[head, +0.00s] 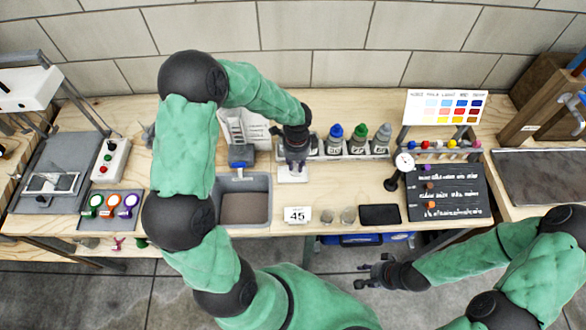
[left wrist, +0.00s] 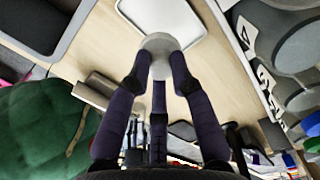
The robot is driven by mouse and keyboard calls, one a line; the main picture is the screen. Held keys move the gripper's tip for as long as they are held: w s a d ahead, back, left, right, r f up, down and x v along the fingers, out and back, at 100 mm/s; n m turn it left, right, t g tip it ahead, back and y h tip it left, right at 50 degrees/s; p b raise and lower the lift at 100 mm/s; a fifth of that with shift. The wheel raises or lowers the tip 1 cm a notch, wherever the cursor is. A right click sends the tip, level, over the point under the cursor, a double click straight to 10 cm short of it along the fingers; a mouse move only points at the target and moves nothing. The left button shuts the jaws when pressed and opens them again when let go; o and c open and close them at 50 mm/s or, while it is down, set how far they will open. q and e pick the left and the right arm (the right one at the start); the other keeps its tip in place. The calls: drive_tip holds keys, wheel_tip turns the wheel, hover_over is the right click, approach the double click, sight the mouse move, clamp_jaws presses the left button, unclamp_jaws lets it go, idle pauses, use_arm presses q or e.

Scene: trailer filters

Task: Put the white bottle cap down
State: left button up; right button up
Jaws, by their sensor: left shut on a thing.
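My left gripper (head: 297,163) hangs over a small white plate (head: 293,177) between the grey sink and the bottle rack. In the left wrist view its dark fingers (left wrist: 160,62) are closed around a round, pale cap (left wrist: 160,42). The cap is the white bottle cap; in the head view the gripper hides it. The plate's white surface (left wrist: 165,18) shows just beyond the cap, and I cannot tell whether they touch. My right gripper (head: 372,272) is in front of the bench, low and to the right, with its fingers apart and empty.
A rack holds bottles with blue (head: 336,131), green (head: 360,131) and grey (head: 384,132) tops, right of my left gripper. A grey sink (head: 215,205) is to the left. A "45" display (head: 297,215), two small glasses and a black pad (head: 380,214) line the front edge.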

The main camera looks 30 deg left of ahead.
use_arm(q)
drive_tip(key=shift+w+a+f, duration=0.2)
drive_tip(key=shift+a+f, duration=0.2)
drive_tip(key=shift+f, duration=0.15)
drive_tip(key=shift+w+a+f, duration=0.15)
drive_tip(key=shift+a+f, duration=0.2)
drive_tip(key=shift+f, duration=0.15)
drive_tip(key=shift+a+f+b, duration=0.1)
drive_tip(key=shift+f+b, duration=0.6)
drive_tip(key=shift+f, duration=0.85)
drive_tip(key=shift+f, duration=0.15)
drive_tip(key=o, duration=0.8)
drive_tip(key=shift+c, duration=0.2)
drive_tip(key=shift+w+r, duration=0.1)
drive_tip(key=shift+r, duration=0.2)
wheel_tip(320, 180, up, 12)
drive_tip(key=p, duration=0.3)
drive_tip(key=shift+f, duration=0.15)
